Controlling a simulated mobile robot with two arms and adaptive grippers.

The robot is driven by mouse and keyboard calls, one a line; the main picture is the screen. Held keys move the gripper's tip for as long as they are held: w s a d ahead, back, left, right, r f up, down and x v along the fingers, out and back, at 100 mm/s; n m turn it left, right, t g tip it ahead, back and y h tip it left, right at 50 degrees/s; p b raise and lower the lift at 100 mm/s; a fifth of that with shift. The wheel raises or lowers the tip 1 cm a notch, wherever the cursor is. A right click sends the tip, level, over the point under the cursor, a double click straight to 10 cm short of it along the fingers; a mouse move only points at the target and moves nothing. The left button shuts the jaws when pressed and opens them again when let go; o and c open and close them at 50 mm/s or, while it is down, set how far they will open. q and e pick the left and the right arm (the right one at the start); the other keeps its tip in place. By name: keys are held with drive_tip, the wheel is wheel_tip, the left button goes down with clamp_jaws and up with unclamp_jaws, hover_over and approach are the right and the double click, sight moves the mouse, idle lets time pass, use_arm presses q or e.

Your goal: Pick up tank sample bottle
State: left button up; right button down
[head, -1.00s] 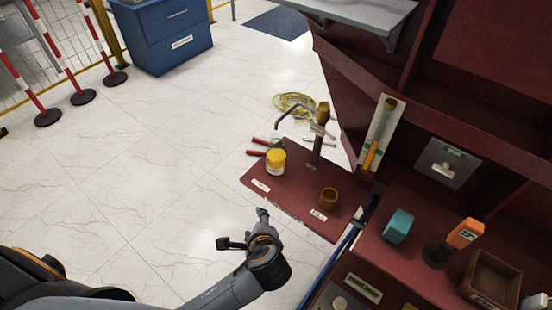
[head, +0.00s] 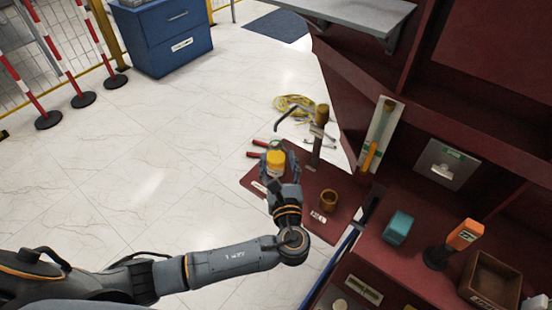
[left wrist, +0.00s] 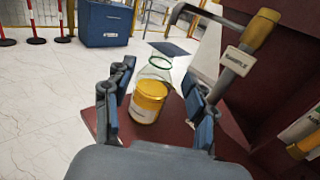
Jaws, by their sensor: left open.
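The tank sample bottle (head: 276,158) stands upright on the dark red shelf board (head: 330,228). In the left wrist view the bottle (left wrist: 150,98) has a clear glass neck, yellow contents and a white label low on its side. My left gripper (head: 279,172) is open, with one finger on each side of the bottle. In the left wrist view the gripper's fingers (left wrist: 157,88) flank the bottle, with gaps visible; I see no clear contact. My right gripper is not in view.
A sample tap (head: 320,130) with a tag rises close behind and right of the bottle. A brown cup (head: 329,199) stands on the same board, right of my gripper. The dark red cabinet is at right; open floor is at left.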

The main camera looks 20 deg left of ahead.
sight(277, 149)
use_arm(q)
drive_tip(key=shift+x, duration=3.15)
drive_tip(key=shift+f, duration=0.15)
drive_tip(key=shift+c, duration=0.4)
drive_tip(key=shift+d, duration=0.1)
clamp_jaws()
